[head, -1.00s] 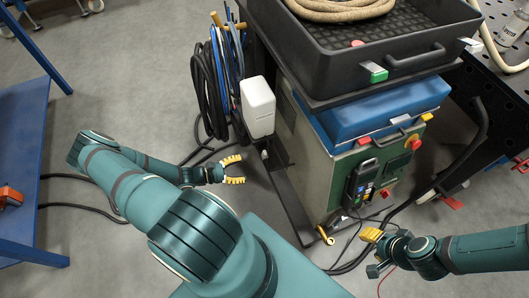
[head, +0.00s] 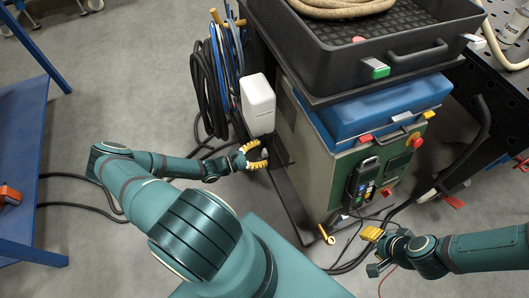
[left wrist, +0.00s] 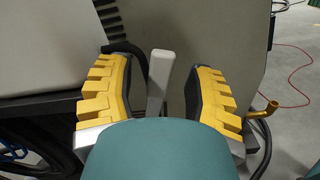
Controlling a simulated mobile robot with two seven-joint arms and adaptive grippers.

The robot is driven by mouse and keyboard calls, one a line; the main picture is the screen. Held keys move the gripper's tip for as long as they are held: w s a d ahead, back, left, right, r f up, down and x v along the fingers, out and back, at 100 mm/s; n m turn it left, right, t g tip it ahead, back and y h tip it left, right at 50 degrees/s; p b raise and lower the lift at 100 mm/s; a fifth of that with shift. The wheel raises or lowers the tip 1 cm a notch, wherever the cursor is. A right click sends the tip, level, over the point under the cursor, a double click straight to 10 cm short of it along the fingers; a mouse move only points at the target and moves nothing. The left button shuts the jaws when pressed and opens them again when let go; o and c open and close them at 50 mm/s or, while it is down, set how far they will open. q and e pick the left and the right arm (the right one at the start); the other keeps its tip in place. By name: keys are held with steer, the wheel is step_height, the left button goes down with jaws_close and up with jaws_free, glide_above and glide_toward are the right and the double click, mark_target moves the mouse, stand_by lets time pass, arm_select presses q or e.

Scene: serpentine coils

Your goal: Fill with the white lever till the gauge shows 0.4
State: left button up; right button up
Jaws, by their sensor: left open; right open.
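The white lever (left wrist: 160,75) stands upright between the two yellow fingers of my left gripper (left wrist: 160,95) in the left wrist view. Gaps show on both sides of it, so the fingers are open around it and apart from it. In the head view my left gripper (head: 257,155) is just below a white container (head: 257,105), at the left side of the machine cabinet (head: 310,160). The lever is small and mostly hidden there. My right gripper (head: 370,251) is open and empty at the lower right, in front of the cabinet. I cannot make out a gauge reading.
A black tray (head: 440,62) with a coiled hose (head: 345,8) sits above the blue-topped cabinet. Dark and blue cables (head: 207,90) hang left of the white container. A blue table (head: 22,170) is at the far left. Cables cross the floor; grey floor between is clear.

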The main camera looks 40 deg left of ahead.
arm_select(q)
steer(key=shift+x, duration=0.8)
jaws_close()
